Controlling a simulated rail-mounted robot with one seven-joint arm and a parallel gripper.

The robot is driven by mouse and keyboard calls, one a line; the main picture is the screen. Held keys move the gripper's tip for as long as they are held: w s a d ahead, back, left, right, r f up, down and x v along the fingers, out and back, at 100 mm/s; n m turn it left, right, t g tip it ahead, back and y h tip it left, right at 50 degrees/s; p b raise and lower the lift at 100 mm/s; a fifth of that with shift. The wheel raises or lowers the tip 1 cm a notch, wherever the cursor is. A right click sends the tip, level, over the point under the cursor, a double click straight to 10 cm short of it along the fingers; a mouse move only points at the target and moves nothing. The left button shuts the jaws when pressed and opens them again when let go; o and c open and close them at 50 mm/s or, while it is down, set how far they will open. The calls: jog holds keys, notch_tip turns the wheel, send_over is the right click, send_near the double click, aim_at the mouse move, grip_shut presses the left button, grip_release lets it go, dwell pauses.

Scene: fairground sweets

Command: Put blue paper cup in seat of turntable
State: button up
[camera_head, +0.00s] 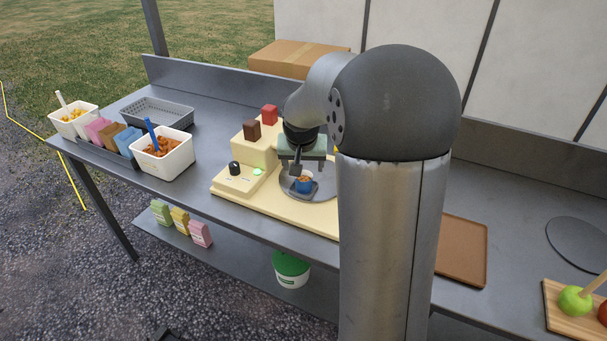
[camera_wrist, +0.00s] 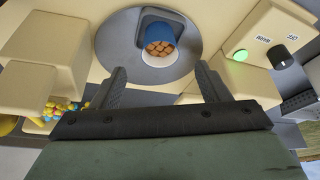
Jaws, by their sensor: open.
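The blue paper cup (camera_head: 304,186), filled with brown pieces, stands upright on the grey round turntable (camera_head: 327,188) of the cream machine. In the wrist view the cup (camera_wrist: 160,36) is at the dark seat (camera_wrist: 150,13), whose walls show around its far side; it appears to sit within it. My gripper (camera_head: 302,168) is just above and beside the cup. In the wrist view my gripper (camera_wrist: 163,78) is open and empty, with its fingers apart and clear of the cup. The turntable (camera_wrist: 112,45) extends on both sides of the cup.
The machine carries a brown block (camera_head: 252,130), a red block (camera_head: 269,115), a black knob (camera_head: 234,168) and a lit green button (camera_head: 257,171). White tubs (camera_head: 176,160) and a grey basket (camera_head: 157,113) stand left. A brown tray (camera_head: 461,251) lies right.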

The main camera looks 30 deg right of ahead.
jog(key=s+a+r+n+g+y, duration=0.1)
jog(key=s+a+r+n, duration=0.2)
jog(key=s+a, duration=0.75)
jog(key=s+a+f+n+g, duration=0.1)
jog(key=s+a+f, duration=0.1)
jog(key=s, duration=0.7)
jog(key=s+a+f+n+g+y, duration=0.1)
jog(key=s+a+f+n, duration=0.1)
jog(key=s, duration=0.7)
jog(key=shift+a+f+g, duration=0.25)
jog(key=shift+a+g, duration=0.05)
jog(key=shift+a, duration=0.25)
jog(key=shift+w, duration=0.1)
